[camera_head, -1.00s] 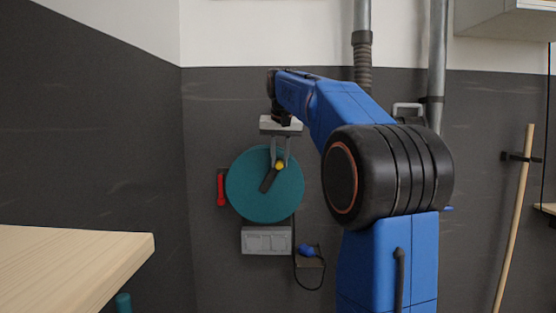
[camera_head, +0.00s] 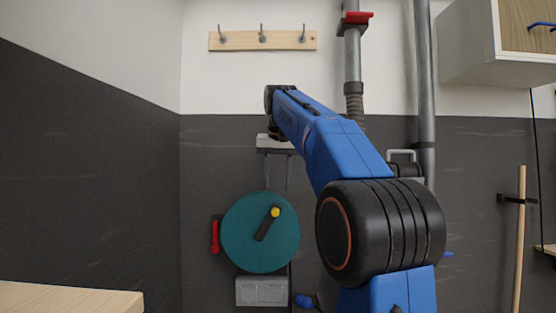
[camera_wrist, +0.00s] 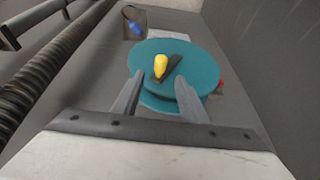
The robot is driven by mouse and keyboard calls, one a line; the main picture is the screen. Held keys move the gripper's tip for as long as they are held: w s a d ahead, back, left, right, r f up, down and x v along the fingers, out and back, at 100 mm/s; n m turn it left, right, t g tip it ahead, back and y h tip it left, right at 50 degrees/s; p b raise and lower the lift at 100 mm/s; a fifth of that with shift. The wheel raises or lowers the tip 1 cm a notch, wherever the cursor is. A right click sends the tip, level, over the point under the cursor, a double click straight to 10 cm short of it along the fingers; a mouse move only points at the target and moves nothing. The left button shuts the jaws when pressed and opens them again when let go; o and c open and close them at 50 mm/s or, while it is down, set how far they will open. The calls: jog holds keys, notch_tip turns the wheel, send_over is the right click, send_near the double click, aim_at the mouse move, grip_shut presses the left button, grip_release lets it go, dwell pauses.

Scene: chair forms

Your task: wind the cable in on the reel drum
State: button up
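The teal reel drum (camera_head: 245,245) is on the dark wall. Its dark crank arm (camera_head: 264,228) slants up and right to a yellow knob (camera_head: 275,212). My gripper (camera_head: 278,188) is open and empty, its fingertips above the knob and apart from it. In the wrist view the open gripper (camera_wrist: 157,85) points at the drum (camera_wrist: 205,68), and the yellow knob (camera_wrist: 160,66) shows beyond and between the fingertips. A thin dark cable runs down right of the drum towards a blue plug (camera_head: 303,300), cut off by the lower picture edge. The blue plug also shows in the wrist view (camera_wrist: 137,28).
A red lever (camera_head: 214,236) is just left of the drum, and a grey box (camera_head: 262,291) is below it. A wooden table (camera_head: 70,299) is at the lower left. A hook rail (camera_head: 240,41) is above.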

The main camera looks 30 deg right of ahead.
jog(key=v, duration=0.8)
